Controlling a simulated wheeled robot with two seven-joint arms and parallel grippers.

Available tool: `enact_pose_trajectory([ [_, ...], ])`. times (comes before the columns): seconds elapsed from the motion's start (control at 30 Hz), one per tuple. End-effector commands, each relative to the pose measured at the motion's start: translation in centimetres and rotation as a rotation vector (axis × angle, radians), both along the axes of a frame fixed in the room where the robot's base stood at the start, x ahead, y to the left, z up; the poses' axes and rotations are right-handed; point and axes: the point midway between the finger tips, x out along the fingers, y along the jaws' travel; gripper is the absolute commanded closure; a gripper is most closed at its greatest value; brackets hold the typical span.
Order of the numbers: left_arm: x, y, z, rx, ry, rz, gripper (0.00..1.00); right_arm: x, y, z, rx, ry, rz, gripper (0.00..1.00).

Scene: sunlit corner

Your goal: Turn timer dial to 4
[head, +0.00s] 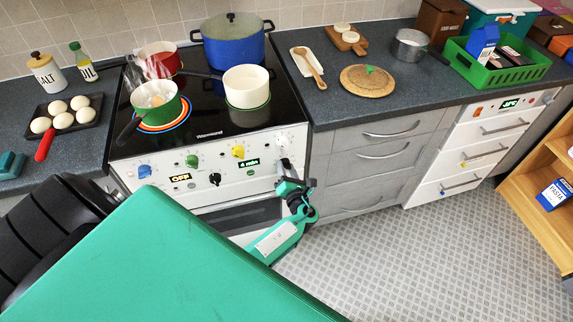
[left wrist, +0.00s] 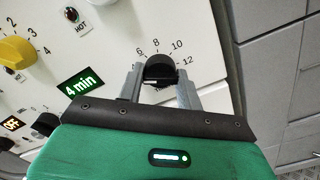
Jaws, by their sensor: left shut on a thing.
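The timer dial (left wrist: 160,68) is a dark round knob on the white stove front, with the numbers 6, 8, 10 and 12 visible around it in the left wrist view. My left gripper (left wrist: 160,80) is shut on it, one grey finger on each side. The fingers hide its lower part, and I cannot tell where its pointer stands. The green display (left wrist: 80,84) beside it reads "4 min"; it also shows in the head view (head: 249,166). In the head view my left gripper (head: 286,172) is at the right end of the stove panel. My right gripper is not in view.
A yellow knob (head: 238,152), a green knob (head: 192,161), a blue knob (head: 144,171) and a black knob (head: 215,179) sit left of the dial. A steaming green pot (head: 152,116) stands on a glowing ring above. Grey drawers (head: 372,155) stand to the right.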

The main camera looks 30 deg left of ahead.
Motion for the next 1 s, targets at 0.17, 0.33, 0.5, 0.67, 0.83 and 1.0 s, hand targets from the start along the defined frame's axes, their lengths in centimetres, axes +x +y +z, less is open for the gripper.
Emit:
enact_pose_trajectory([
  [0.17,-0.01,-0.03,0.02,0.025,0.029,-0.001,0.87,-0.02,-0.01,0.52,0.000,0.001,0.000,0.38],
  [0.33,-0.02,-0.04,-0.07,0.031,0.036,-0.001,0.87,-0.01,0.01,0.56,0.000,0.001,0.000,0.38],
  [0.5,-0.01,-0.04,-0.09,0.031,0.036,-0.001,0.87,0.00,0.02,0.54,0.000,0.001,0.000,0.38],
  [0.67,-0.02,-0.05,-0.09,0.030,0.037,-0.002,0.57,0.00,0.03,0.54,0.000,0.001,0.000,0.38],
  [0.83,-0.01,-0.03,-0.06,0.030,0.036,-0.001,0.43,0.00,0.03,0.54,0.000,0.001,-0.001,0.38],
  [1.0,-0.02,-0.05,-0.05,0.029,0.035,-0.001,0.43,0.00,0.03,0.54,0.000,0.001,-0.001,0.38],
])
